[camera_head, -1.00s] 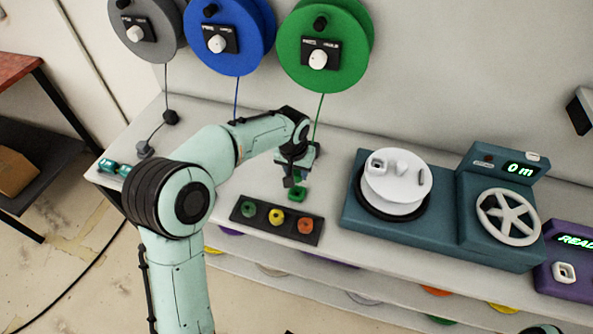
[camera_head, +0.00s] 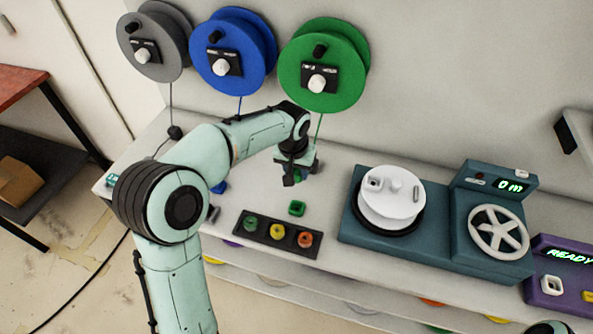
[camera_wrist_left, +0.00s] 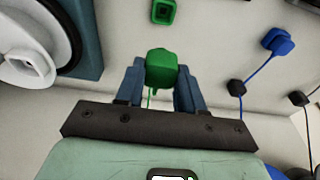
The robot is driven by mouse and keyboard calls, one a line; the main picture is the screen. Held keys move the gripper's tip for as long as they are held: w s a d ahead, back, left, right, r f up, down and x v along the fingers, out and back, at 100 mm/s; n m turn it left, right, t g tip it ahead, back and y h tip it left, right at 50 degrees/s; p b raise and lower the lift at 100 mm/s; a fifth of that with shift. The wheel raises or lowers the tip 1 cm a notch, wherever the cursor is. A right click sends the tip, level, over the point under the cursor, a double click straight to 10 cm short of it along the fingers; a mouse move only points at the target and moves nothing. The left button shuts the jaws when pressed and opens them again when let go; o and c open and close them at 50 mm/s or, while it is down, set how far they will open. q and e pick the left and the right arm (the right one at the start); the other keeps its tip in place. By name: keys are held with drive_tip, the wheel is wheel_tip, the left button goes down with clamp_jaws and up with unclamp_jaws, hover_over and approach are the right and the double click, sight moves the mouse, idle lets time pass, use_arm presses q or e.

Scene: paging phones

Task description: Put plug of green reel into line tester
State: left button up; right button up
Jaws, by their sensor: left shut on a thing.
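My left gripper (camera_head: 293,178) is shut on the green plug (camera_wrist_left: 161,69), which sits between the fingertips in the left wrist view, with a thin green cord below it. In the head view the gripper mostly hides the plug. The green reel (camera_head: 322,66) hangs on the wall above, its cord running down behind the gripper. A purple unit with a READY display (camera_head: 560,268), seemingly the line tester, stands at the right edge, partly cut off. It has a white square socket (camera_head: 551,285). My right gripper is not in view.
A hollow green square piece (camera_head: 297,208) lies below the gripper, near a black strip with coloured buttons (camera_head: 277,231). A teal machine (camera_head: 450,245) with a white drum (camera_head: 391,197) stands between gripper and purple unit. A blue plug (camera_head: 219,187) lies left. Blue and grey reels hang left.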

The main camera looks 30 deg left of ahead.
use_arm(q)
drive_tip(key=shift+r+p, duration=1.15)
drive_tip(key=shift+r, duration=1.45)
drive_tip(key=shift+r+p, duration=0.5)
drive_tip(key=shift+r, duration=0.85)
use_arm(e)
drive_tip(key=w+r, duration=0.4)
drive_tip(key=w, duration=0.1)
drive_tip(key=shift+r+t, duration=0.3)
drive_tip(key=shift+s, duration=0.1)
use_arm(q)
drive_tip(key=shift+d, duration=0.25)
drive_tip(key=w+d, duration=0.3)
drive_tip(key=d, duration=1.8)
drive_tip(key=shift+w+d, duration=0.15)
drive_tip(key=shift+d, duration=0.05)
drive_tip(key=w+d, duration=0.3)
drive_tip(key=d, duration=1.8)
drive_tip(key=shift+w+d, duration=0.15)
drive_tip(key=shift+d, duration=0.2)
